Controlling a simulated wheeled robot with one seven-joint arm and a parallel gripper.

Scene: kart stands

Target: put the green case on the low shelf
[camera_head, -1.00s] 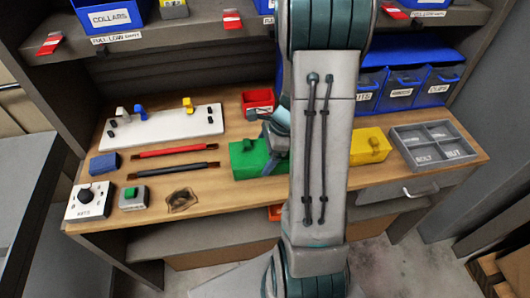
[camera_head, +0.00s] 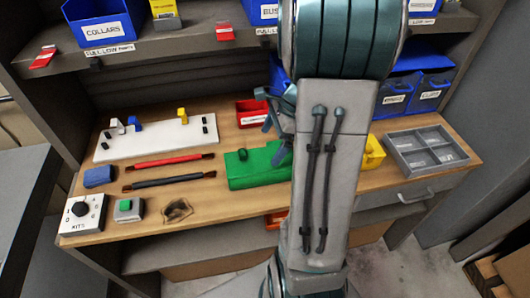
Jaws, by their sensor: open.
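The green case (camera_head: 248,172) lies on the wooden bench top, left of my arm. Its right end is partly covered by my arm. My gripper (camera_head: 281,136) shows in part beside my arm, over the right end of the case. Its jaws are open and hold nothing that I can see; whether a finger touches the case I cannot tell. The low shelf (camera_head: 165,259) is a grey board under the bench, partly hidden by the bench and my arm.
A yellow case (camera_head: 373,153) is mostly hidden right of my arm. A red bin (camera_head: 251,114) stands behind the green case. Red and black rods (camera_head: 168,159) lie to its left. A grey divided tray (camera_head: 425,150) sits at right. A drawer handle (camera_head: 415,196) juts out below.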

